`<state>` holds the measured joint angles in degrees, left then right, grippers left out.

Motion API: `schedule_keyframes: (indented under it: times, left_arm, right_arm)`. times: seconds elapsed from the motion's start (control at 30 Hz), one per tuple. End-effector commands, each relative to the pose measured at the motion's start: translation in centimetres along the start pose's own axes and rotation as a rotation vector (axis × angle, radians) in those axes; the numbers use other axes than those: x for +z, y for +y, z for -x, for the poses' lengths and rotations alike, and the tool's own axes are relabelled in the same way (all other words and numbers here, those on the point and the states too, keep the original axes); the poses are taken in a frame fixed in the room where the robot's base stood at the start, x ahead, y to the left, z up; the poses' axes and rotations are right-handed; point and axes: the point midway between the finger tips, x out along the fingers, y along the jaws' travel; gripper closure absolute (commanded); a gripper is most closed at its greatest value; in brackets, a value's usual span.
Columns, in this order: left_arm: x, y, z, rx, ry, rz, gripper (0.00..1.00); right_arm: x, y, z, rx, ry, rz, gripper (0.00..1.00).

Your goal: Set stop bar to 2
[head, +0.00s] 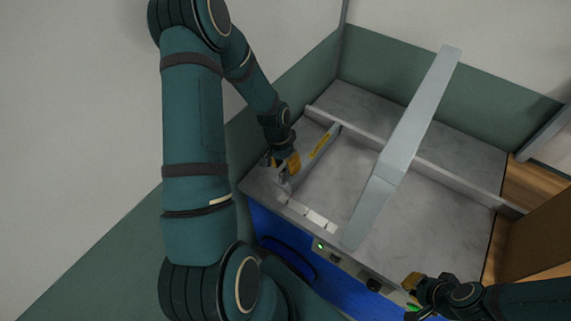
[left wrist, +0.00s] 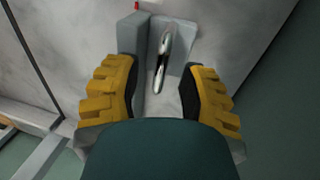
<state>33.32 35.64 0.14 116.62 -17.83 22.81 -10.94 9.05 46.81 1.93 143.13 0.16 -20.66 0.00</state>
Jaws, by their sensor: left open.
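The stop bar (head: 318,150) is a grey bar with a yellow label, lying across the grey worktop on the left side of the machine. Its near end is partly hidden by my left gripper (head: 284,163). In the left wrist view my left gripper (left wrist: 160,90) is open, its yellow fingers on either side of a shiny metal lever (left wrist: 163,50) on a grey plate. I cannot tell whether the fingers touch anything. White marks (head: 312,215) line the near edge of the worktop; their numbers are too small to read. My right gripper (head: 412,290) is at the lower right near the machine's front.
A long grey arm (head: 405,130) rises over the middle of the marble worktop (head: 360,105). A long rail (head: 450,178) crosses the top. The blue front (head: 275,228) carries a lit green switch (head: 320,245) and dark knob (head: 373,285). A brown box (head: 535,235) stands at right.

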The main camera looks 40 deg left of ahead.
Motion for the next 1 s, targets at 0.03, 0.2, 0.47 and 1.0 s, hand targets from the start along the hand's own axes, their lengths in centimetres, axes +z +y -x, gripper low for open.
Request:
schedule_keyframes:
  times: [0.03, 0.2, 0.47, 1.0]
  left_arm:
    - [0.0, 0.0, 0.0, 0.000, 0.000, 0.000, 0.59]
    - [0.0, 0.0, 0.0, 0.000, 0.000, 0.000, 0.59]
    - [0.0, 0.0, 0.0, 0.000, 0.000, 0.000, 1.00]
    - [0.0, 1.9, -0.7, 0.002, -0.004, -0.005, 1.00]
  right_arm:
    - [0.0, 0.0, 0.0, 0.000, 0.000, 0.000, 1.00]
    - [0.0, 0.0, 0.0, 0.000, 0.000, 0.000, 1.00]
    - [0.0, 0.0, 0.0, 0.000, 0.000, 0.000, 1.00]
    - [0.1, 0.2, -0.7, 0.001, 0.000, 0.000, 1.00]
